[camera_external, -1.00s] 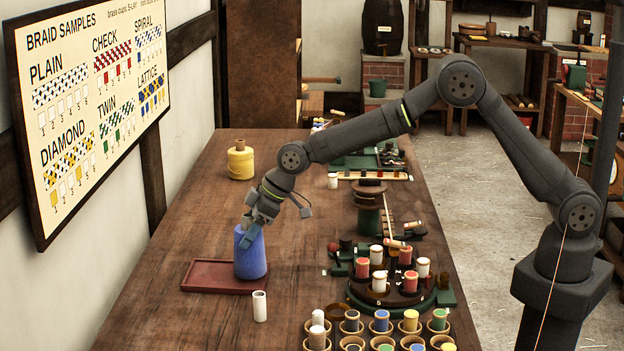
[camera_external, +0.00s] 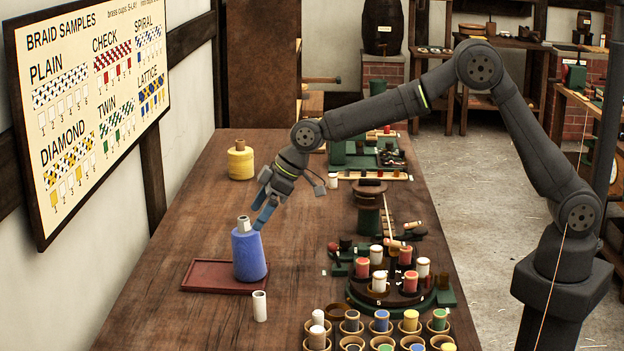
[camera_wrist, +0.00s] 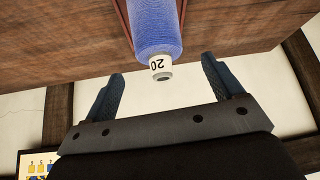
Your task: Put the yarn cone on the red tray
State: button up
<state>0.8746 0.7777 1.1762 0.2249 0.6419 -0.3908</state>
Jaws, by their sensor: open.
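The blue yarn cone (camera_external: 250,257) stands upright on the right part of the red tray (camera_external: 202,277) in the external view. Its pale core tip shows at the top. My gripper (camera_external: 261,216) is open, just above and to the right of the cone's top, with nothing between its fingers. In the wrist view the cone (camera_wrist: 154,30) lies ahead of the open fingers (camera_wrist: 160,88), its tip marked 20. The red tray's edge (camera_wrist: 124,22) shows beside it there.
A small white cylinder (camera_external: 260,306) stands in front of the tray. A yellow yarn cone (camera_external: 241,162) is farther back. A round stand with red and white spools (camera_external: 395,290) and several cups of spools (camera_external: 380,330) are on the right. The table left of the tray is clear.

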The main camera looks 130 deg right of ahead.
aim_at(248, 231)
jog(key=v, duration=0.6)
jog(key=x, duration=1.2)
jog(key=shift+f, duration=0.25)
jog(key=shift+s+r, duration=0.1)
jog(key=shift+r, duration=0.15)
